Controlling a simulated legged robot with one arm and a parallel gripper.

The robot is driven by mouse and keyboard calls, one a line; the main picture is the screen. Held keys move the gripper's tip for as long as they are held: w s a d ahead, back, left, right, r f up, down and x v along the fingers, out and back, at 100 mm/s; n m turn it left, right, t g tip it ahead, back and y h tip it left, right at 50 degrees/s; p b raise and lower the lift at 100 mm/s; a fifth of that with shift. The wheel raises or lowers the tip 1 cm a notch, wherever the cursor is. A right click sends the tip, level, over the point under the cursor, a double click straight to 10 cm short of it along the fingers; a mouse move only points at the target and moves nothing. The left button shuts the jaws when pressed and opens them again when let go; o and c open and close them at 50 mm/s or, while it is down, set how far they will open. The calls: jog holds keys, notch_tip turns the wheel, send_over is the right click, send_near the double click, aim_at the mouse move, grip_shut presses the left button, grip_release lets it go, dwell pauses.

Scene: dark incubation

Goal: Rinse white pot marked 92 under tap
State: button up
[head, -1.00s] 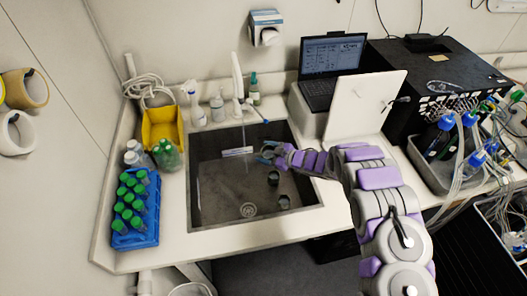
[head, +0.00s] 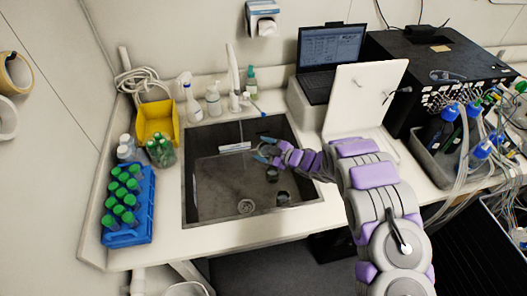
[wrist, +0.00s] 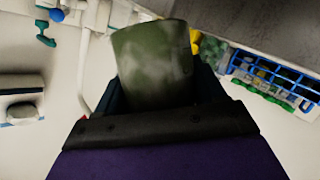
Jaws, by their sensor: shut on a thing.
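My gripper (head: 264,150) is over the right half of the dark sink (head: 205,205), with its blue fingers pointing left. In the wrist view a mottled grey-green cylindrical pot (wrist: 153,65) sits between the jaws, and my gripper is shut on it. No number shows on the visible side, and it does not look white there. In the head view the held pot is hard to make out. The white tap (head: 233,72) stands at the sink's back edge, left of my gripper. A faint thin line below its spout may be water.
Two dark round cups (head: 283,198) are at the sink's right side below my gripper. A blue rack (head: 145,230) of green-capped tubes and a yellow bin (head: 157,122) stand left. Spray and pump bottles (head: 192,103) line the back. A laptop (head: 330,50) and white panel (head: 362,100) stand right.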

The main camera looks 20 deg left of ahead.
jog(key=shift+a+f+b, duration=0.25)
jog(key=shift+a+b, duration=0.25)
jog(key=shift+a, duration=0.15)
jog(key=shift+a+n+b, duration=0.25)
jog(key=shift+n+b, duration=0.05)
jog(key=shift+b, duration=0.15)
jog(key=shift+d+r+n+b, duration=0.3)
jog(key=shift+d+b, duration=0.15)
jog(key=shift+b, duration=0.45)
jog(key=shift+t, duration=0.3)
jog(key=shift+a, duration=0.15)
jog(key=shift+a, duration=0.4)
jog(key=shift+d+b, duration=0.3)
jog(key=shift+d, duration=0.15)
jog(key=shift+r+n+b, duration=0.1)
jog(key=shift+n+b, duration=0.4)
jog(key=shift+b, duration=0.7)
